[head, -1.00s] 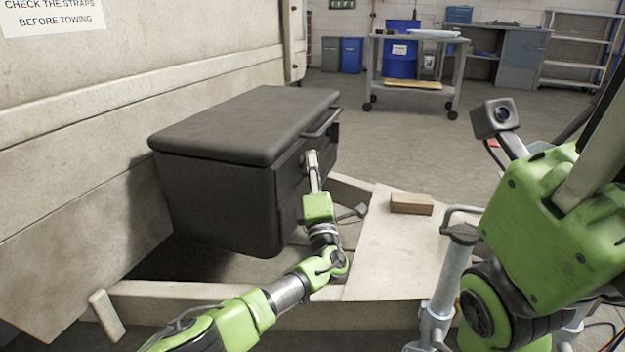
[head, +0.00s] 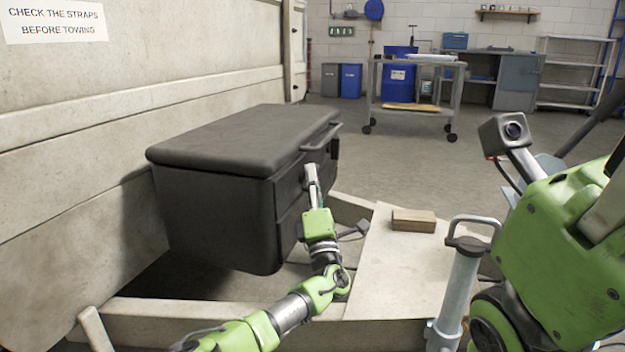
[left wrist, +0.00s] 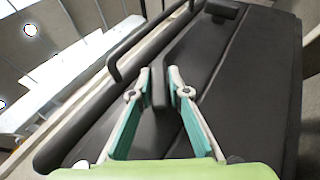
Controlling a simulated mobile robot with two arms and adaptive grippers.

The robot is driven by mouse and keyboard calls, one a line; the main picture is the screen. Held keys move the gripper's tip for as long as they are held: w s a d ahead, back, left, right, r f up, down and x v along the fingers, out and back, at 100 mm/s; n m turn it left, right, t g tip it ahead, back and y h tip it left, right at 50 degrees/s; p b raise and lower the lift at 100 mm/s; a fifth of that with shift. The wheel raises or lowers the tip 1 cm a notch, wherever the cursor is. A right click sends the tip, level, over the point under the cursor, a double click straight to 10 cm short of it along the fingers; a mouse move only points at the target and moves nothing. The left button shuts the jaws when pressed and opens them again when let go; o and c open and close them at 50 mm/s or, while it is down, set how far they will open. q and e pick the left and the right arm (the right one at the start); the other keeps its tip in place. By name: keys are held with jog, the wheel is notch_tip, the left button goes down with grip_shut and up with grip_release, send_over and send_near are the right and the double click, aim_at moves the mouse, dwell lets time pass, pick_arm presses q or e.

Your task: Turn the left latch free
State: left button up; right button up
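The black box (head: 215,215) with a closed lid sits on the trailer frame, and its front faces right. My left gripper (head: 311,172) is at that front, below the bar handle (head: 322,138). In the left wrist view, a dark upright latch piece (left wrist: 159,90) stands between the two fingertips of my left gripper (left wrist: 159,76). The fingertips lie close against its sides and look shut on it. In the head view the gripper hides this latch. My right gripper is out of view.
A jack post (head: 462,280) with a loop handle stands at the right. A wooden block (head: 413,220) lies on the pale frame plate (head: 390,265). The trailer wall (head: 80,140) rises behind the box. A cart (head: 415,85) stands far off across open floor.

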pick_arm(q)
jog(key=shift+o, duration=0.6)
jog(key=v, duration=1.2)
jog(key=shift+f, duration=0.2)
